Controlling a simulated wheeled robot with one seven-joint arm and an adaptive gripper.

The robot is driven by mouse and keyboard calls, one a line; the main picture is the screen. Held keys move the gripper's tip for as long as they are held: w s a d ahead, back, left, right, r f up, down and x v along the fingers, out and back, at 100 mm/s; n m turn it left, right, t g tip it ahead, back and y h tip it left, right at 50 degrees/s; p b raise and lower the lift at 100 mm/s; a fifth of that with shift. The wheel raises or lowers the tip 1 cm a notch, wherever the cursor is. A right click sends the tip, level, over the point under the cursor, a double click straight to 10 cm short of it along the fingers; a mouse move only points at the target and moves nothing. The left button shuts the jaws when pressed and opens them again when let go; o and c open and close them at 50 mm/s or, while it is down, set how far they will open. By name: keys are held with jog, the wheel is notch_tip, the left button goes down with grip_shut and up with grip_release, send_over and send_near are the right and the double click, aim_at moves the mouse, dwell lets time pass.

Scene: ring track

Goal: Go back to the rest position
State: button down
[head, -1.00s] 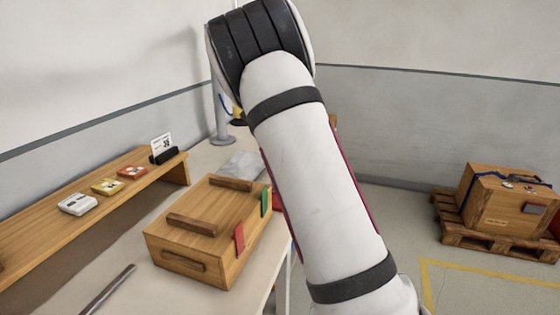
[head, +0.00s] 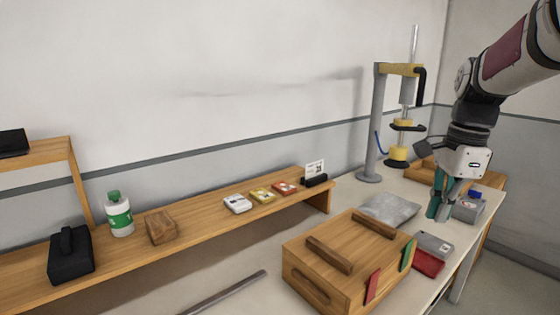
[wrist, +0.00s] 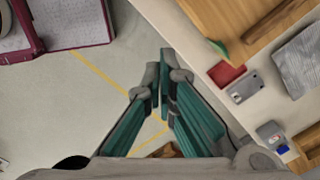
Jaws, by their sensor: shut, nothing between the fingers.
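My gripper (head: 440,205) is at the right of the head view, pointing down near the bench's right edge, beyond the wooden box. In the wrist view my gripper (wrist: 162,85) has its teal fingers drawn together, with nothing between them. Below it the wrist view shows grey floor with yellow lines, and the bench edge lies to its right. My gripper looks clear of the bench top and touches nothing that I can make out.
A wooden box (head: 318,277) with handles stands on the bench. Beside it lie a red piece (head: 428,263), a grey box (head: 434,244) and a grey sheet (head: 390,209). A press (head: 368,130) stands behind. A shelf (head: 190,232) runs along the wall. A metal bar (head: 225,293) lies in front.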

jog(key=s+a+f+n+t, duration=0.1)
jog(key=s+a+n, duration=0.5)
jog(key=s+n, duration=0.3)
jog(key=s+a+f+n+t, duration=0.1)
jog(key=s+a+n, duration=0.4)
jog(key=s+n, duration=0.5)
jog(key=s+t, duration=0.1)
jog(key=s, duration=0.3)
jog(key=shift+s+a+f+t+h, duration=0.15)
jog(key=shift+a+f+t+h, duration=0.15)
jog(key=shift+a, duration=0.1)
